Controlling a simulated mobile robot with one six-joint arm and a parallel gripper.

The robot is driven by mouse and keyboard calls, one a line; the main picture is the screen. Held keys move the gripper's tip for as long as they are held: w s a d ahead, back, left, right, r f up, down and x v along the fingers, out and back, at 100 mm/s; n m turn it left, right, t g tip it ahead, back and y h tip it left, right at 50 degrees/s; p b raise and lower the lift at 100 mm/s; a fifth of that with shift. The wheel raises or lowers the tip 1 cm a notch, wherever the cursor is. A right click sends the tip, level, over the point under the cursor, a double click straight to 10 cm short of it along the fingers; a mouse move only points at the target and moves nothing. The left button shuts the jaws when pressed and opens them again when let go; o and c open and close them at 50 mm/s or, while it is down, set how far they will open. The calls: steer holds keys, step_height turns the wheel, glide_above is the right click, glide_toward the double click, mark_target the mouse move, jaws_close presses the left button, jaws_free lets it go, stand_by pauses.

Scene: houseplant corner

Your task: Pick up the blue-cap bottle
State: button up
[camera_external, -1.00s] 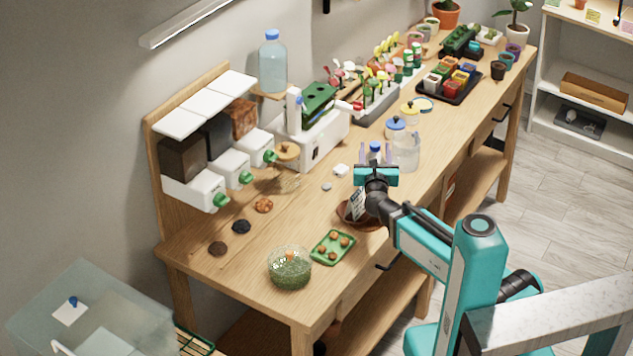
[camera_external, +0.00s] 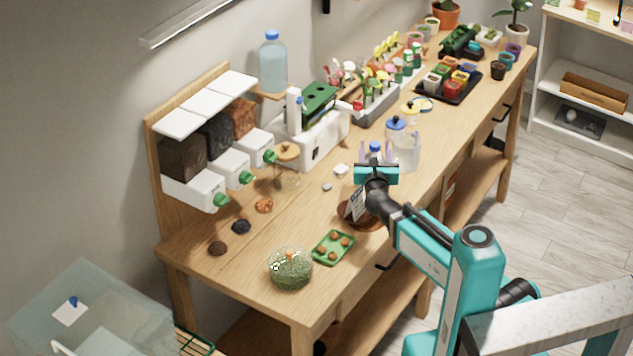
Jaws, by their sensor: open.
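A small bottle with a blue cap (camera_external: 376,147) stands on the wooden workbench (camera_external: 290,218), left of a clear jug. My gripper (camera_external: 376,155) is open, with one pale finger on each side of the bottle's upper part as seen from here. I cannot tell whether the fingers touch it or how deep they reach. The gripper body hides the lower part of the bottle. A large blue-tinted bottle with a blue cap (camera_external: 272,62) stands on a small shelf at the back wall, well away from my gripper.
The clear jug (camera_external: 407,152) and a blue-lidded jar (camera_external: 395,127) stand close by. A brown saucer (camera_external: 372,221) with a label lies below my arm. A green tray (camera_external: 333,247) and a glass bowl (camera_external: 290,268) stand nearer the front. The bench middle is fairly clear.

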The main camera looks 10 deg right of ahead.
mark_target(374, 142)
steer(key=shift+f+b, duration=0.1)
steer(key=shift+b, duration=0.35)
steer(key=p+x, duration=0.1)
steer(key=x, duration=0.2)
steer(key=shift+w+r, duration=0.2)
steer(key=shift+x, duration=0.9)
steer(key=shift+s, duration=0.1)
jaws_close()
